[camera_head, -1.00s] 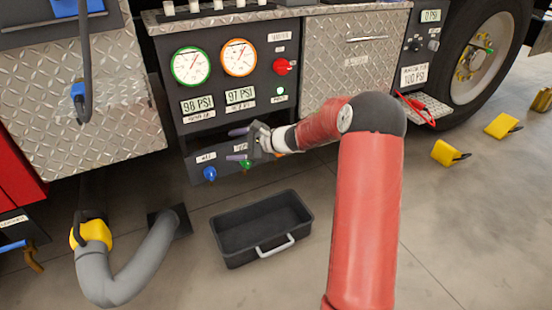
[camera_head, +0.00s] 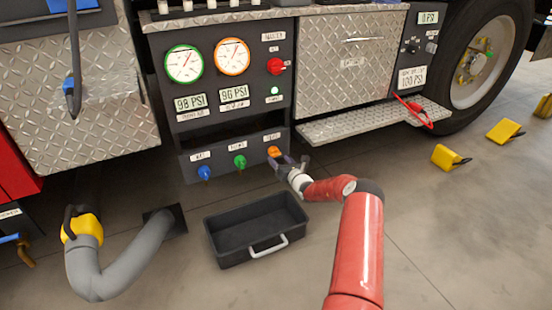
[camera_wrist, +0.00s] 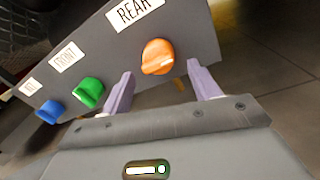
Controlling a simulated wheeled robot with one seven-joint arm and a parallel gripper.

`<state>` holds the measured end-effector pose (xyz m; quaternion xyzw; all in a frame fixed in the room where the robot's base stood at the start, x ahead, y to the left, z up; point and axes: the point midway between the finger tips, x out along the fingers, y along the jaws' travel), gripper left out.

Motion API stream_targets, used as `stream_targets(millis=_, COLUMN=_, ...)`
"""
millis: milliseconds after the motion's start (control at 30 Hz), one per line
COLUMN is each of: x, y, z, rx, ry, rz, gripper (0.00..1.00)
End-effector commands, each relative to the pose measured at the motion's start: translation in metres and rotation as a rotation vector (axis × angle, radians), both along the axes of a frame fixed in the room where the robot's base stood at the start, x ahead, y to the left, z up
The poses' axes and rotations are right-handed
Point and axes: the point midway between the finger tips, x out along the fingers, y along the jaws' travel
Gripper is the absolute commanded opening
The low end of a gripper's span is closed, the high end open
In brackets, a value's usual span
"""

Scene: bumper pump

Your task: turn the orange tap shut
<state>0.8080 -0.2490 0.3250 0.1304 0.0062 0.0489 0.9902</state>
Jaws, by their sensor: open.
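The orange tap (camera_head: 273,151) is the rightmost knob on the low dark panel, under a white label that reads REAR in the wrist view. In the wrist view the orange tap (camera_wrist: 158,57) lies ahead of my gripper (camera_wrist: 158,80), between the lines of its two purple fingers. My gripper (camera_head: 289,161) is open and close to the tap from the right in the head view. The fingers seem not to touch it. The tap's handle looks rounded, and its turn angle is hard to tell.
A green tap (camera_head: 239,161) and a blue tap (camera_head: 205,172) sit left on the same panel. A black tray (camera_head: 228,258) stands on the floor below. A diamond-plate step (camera_head: 350,127) juts out right of the panel. Gauges (camera_head: 232,57) are above.

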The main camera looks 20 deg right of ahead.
Motion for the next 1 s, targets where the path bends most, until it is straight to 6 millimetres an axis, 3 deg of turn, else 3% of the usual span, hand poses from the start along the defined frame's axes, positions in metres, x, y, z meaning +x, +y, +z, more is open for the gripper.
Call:
stream_targets(millis=100, x=0.017, y=0.003, z=-0.002, rx=-0.001, ry=0.000, rz=0.001, gripper=0.61)
stream_targets(millis=300, x=0.033, y=0.004, z=-0.001, rx=-0.001, ry=0.001, rz=0.001, gripper=0.61)
stream_targets(millis=633, x=0.036, y=0.004, z=0.000, rx=0.000, ry=0.001, rz=0.001, gripper=0.61)
stream_targets(millis=933, x=0.036, y=0.004, z=0.000, rx=-0.001, ry=0.001, rz=0.000, gripper=0.22)
stream_targets(millis=1000, x=0.036, y=0.004, z=0.000, rx=-0.001, ry=0.001, rz=0.000, gripper=0.21)
